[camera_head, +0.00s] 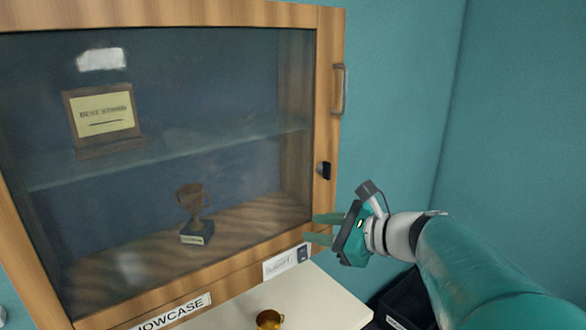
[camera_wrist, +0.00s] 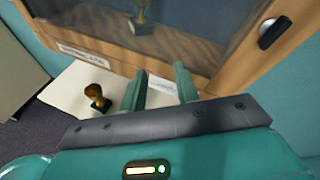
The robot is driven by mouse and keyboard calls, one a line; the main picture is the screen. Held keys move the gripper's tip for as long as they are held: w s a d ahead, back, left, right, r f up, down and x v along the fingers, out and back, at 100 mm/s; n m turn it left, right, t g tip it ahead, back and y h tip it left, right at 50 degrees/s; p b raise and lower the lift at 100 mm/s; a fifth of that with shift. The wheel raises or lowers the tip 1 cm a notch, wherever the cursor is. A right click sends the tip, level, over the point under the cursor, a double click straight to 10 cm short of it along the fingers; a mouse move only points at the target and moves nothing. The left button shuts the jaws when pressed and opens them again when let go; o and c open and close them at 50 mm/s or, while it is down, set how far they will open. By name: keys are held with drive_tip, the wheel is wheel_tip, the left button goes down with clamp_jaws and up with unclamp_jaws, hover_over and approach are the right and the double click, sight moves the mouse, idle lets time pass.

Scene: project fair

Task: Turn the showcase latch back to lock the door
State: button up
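The showcase latch (camera_head: 324,170) is a small black knob on the right wooden frame of the glass door (camera_head: 170,140). In the wrist view the latch (camera_wrist: 274,32) is at the upper right, a dark tilted oval. The door looks flush and closed, with a metal handle (camera_head: 340,89) above the latch. My gripper (camera_head: 319,228) is open and empty, below the latch near the lower right corner of the door. In the wrist view its two green fingers (camera_wrist: 161,82) stand apart with nothing between them. The gripper does not touch the latch.
A trophy (camera_head: 191,212) and a framed plaque (camera_head: 103,118) stand inside behind the glass. A dark bin (camera_head: 405,302) is at the lower right. The teal wall is close on the right.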

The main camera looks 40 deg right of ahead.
sight(330, 168)
drive_tip(key=s+d+r+m+t+h, duration=0.2)
drive_tip(key=d+r+m, duration=0.15)
drive_tip(key=d, duration=0.25)
drive_tip(key=s+d+r+m+t+h, duration=0.1)
drive_tip(key=d+r+m+t+h, duration=0.1)
drive_tip(key=d+m, duration=0.3)
drive_tip(key=shift+n, duration=0.45)
drive_tip(key=w, duration=1.3)
drive_tip(key=shift+w+d, duration=0.2)
drive_tip(key=shift+d, duration=0.1)
drive_tip(key=shift+c, duration=0.4)
clamp_jaws()
